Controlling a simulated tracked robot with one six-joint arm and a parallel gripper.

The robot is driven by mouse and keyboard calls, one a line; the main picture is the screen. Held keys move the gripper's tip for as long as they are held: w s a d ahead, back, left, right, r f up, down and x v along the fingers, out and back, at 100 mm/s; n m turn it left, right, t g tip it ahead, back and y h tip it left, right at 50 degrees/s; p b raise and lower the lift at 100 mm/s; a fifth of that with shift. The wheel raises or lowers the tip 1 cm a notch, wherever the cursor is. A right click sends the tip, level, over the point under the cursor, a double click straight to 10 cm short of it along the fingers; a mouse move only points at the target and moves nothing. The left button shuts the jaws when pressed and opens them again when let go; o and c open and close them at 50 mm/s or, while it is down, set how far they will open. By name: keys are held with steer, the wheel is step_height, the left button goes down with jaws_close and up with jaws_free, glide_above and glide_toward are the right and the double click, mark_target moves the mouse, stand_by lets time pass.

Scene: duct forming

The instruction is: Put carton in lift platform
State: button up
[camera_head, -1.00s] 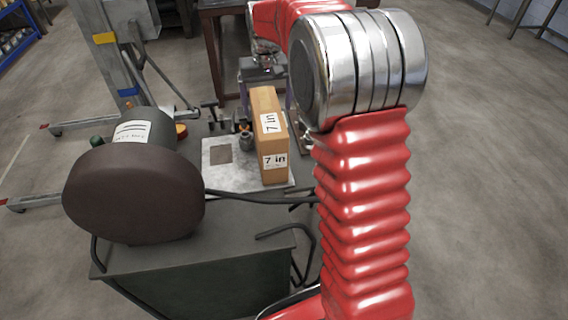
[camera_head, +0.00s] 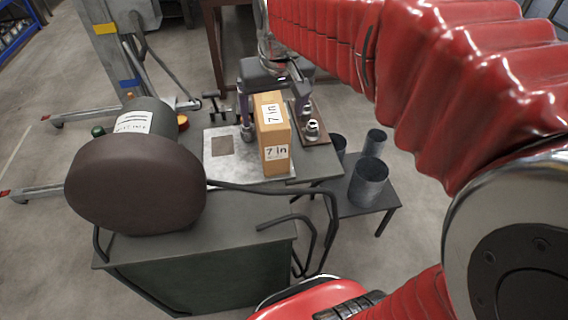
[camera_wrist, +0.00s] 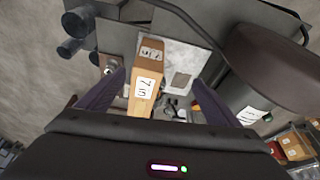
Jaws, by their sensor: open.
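The carton (camera_head: 272,138) is a tall tan box with white "7 in" labels. It stands upright on the light metal plate of the work table, and it also shows in the wrist view (camera_wrist: 146,82). My gripper (camera_head: 273,112) is open above the carton, with one purple finger on each side of it. In the wrist view my gripper (camera_wrist: 160,85) has the carton between its spread fingers, nearer the left one. I cannot tell whether a finger touches it. A grey mast with yellow and blue labels (camera_head: 118,50), at the upper left of the head view, looks like part of the lift; its platform is not clearly seen.
A large brown round machine (camera_head: 135,190) stands left of the carton on a dark green cabinet (camera_head: 205,275). Several metal cylinders (camera_head: 369,180) stand on a low table (camera_head: 350,208) at right. A plate with metal fittings (camera_head: 311,128) lies just right of the carton.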

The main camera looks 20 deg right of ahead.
steer(key=s+a+f+t, duration=0.1)
steer(key=s, duration=0.7)
steer(key=s+a+f+n+t, duration=0.1)
steer(key=s+f, duration=0.1)
steer(key=s, duration=0.6)
steer(key=shift+s+a+f, duration=0.25)
steer(key=shift+s+a, duration=0.05)
steer(key=shift+a, duration=0.05)
steer(key=shift+c, duration=0.2)
